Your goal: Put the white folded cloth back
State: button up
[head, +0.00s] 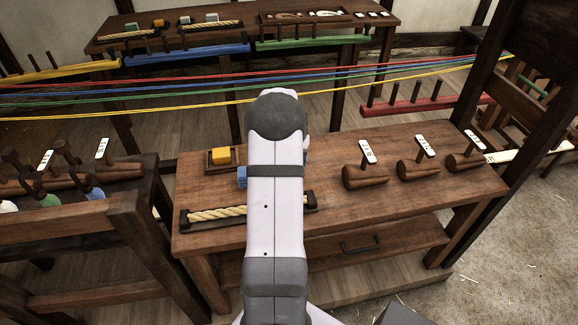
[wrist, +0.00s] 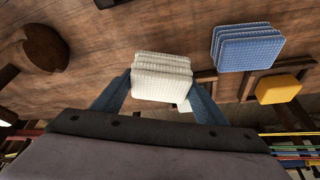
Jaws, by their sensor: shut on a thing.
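In the wrist view my gripper (wrist: 160,84) is shut on the white folded cloth (wrist: 162,66), with a blue finger on each side of it. The cloth is a ribbed, layered stack above the wooden bench; I cannot tell its exact height or whether it touches the top. In the head view my arm hides the gripper and the white cloth. A dark wooden edge (wrist: 206,76) shows just right of the cloth in the wrist view, mostly hidden.
A blue folded cloth (head: 242,178) lies beside my arm; it also shows in the wrist view (wrist: 248,48). A yellow block (head: 221,156) sits in a small wooden tray. A rope in a holder (head: 248,212) lies in front. Tagged wooden rollers (head: 366,176) stand right. Coloured ropes stretch behind.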

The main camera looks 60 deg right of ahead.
jog(key=shift+f+p, duration=0.4)
jog(key=shift+f, duration=1.4)
jog(key=shift+f, duration=0.2)
jog(key=o, duration=1.1)
jog(key=shift+r, duration=0.1)
jog(key=shift+r, duration=0.2)
jog(key=b+v, duration=0.2)
jog(key=v, duration=1)
jog(key=shift+f, duration=0.15)
